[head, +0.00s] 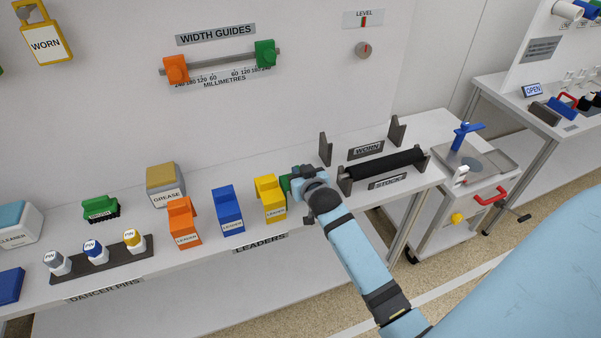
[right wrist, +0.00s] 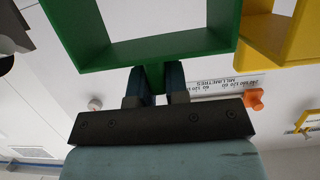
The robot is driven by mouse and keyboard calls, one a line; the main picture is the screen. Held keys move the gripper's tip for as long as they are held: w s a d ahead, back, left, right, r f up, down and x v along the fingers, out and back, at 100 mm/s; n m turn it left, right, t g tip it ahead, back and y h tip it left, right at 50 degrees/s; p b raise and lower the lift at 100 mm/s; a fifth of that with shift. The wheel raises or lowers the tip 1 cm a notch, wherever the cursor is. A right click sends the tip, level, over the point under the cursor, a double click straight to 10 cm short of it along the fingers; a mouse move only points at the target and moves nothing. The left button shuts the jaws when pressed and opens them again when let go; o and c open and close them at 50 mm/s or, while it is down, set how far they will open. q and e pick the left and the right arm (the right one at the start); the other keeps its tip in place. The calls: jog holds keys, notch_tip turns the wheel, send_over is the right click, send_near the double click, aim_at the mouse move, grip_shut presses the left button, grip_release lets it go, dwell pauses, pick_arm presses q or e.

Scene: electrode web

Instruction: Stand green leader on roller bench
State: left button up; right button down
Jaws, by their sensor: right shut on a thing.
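The green leader (head: 285,185) is mostly hidden behind my right gripper (head: 300,187) in the head view, at the right end of the row of leaders. In the right wrist view the green leader (right wrist: 155,68) fills the top of the picture as an open-framed green block. My right gripper (right wrist: 157,88) is shut on its narrow green tab. Whether the leader touches the bench top is hidden. The roller bench (head: 440,130) carries the leaders and a dark roller on a stand. My left gripper is not in view.
The yellow leader (head: 271,200) stands close left of the green one, then the blue leader (head: 228,211) and orange leader (head: 183,224). The dark roller (head: 385,164) on its stand is just right of my gripper. Empty worn-roller brackets (head: 325,149) stand behind it.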

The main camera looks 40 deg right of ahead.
jog(key=c, duration=1.1)
grip_release()
jog(key=shift+f, duration=0.1)
jog(key=shift+r, duration=0.2)
jog(key=v, duration=1.1)
jog(key=s+a+f+n+g+y, duration=0.1)
jog(key=s+a+f+n+y, duration=0.1)
jog(key=s+a+f, duration=0.3)
jog(key=s+a+f+n+g+y, duration=0.1)
jog(key=s+a+f+n+y, duration=0.1)
jog(key=s+a+f, duration=0.3)
jog(key=s+a+f+n+g+y, duration=0.1)
jog(key=s+a+f+n+y, duration=0.1)
jog(key=s+a+f, duration=0.3)
jog(key=shift+s+f+y, duration=0.3)
jog(key=shift+s+f, duration=0.35)
jog(key=shift+s, duration=0.2)
